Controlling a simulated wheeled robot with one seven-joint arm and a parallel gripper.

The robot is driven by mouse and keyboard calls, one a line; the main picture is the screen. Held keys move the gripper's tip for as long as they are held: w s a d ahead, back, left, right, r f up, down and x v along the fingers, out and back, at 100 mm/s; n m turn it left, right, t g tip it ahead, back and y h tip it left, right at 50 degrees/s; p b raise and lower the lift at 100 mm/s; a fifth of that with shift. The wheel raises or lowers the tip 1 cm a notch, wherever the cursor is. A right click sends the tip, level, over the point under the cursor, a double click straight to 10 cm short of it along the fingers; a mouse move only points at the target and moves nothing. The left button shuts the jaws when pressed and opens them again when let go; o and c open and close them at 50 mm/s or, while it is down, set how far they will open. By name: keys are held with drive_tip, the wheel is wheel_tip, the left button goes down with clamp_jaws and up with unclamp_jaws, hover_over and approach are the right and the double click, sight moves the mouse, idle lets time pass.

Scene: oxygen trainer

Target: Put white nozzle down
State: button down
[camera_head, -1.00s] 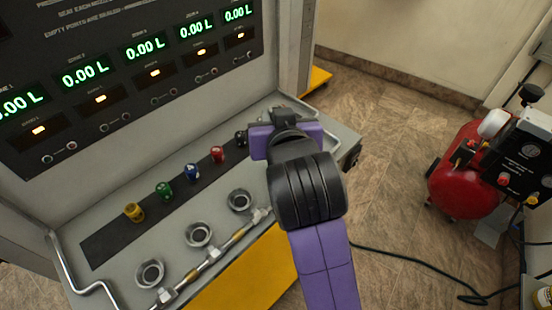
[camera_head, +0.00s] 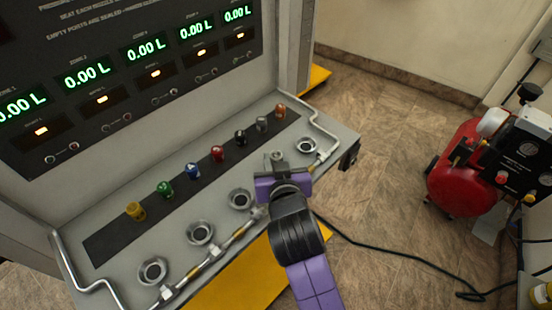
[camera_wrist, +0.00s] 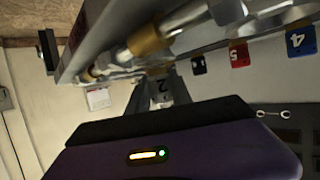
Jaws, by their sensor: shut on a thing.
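My gripper (camera_head: 278,172) is over the front row of ports on the sloped grey console, near the port second from the right, which it hides. It is shut on the white nozzle (camera_head: 277,156), of which only a pale grey-white top shows past the fingers. Open metal ports show to the left (camera_head: 239,200) and right (camera_head: 307,146) of my gripper.
A black strip (camera_head: 110,243) behind the ports holds yellow, green, blue, red (camera_head: 217,153), black, grey (camera_head: 262,124) and orange (camera_head: 281,111) nozzles. A metal pipe (camera_head: 235,238) runs along the console's front. A red compressor (camera_head: 458,180) stands on the floor at right.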

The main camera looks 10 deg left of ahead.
drive_tip(key=shift+f+b, duration=0.3)
drive_tip(key=shift+f, duration=0.05)
drive_tip(key=shift+f, duration=0.25)
drive_tip(key=c, duration=1.1)
unclamp_jaws()
drive_tip(key=shift+c, duration=0.2)
drive_tip(key=shift+r, duration=0.4)
drive_tip(key=shift+r+p, duration=0.55)
drive_tip(key=b+v, duration=0.2)
drive_tip(key=v, duration=0.9)
drive_tip(key=shift+s+d, duration=0.2)
drive_tip(key=shift+s, duration=0.2)
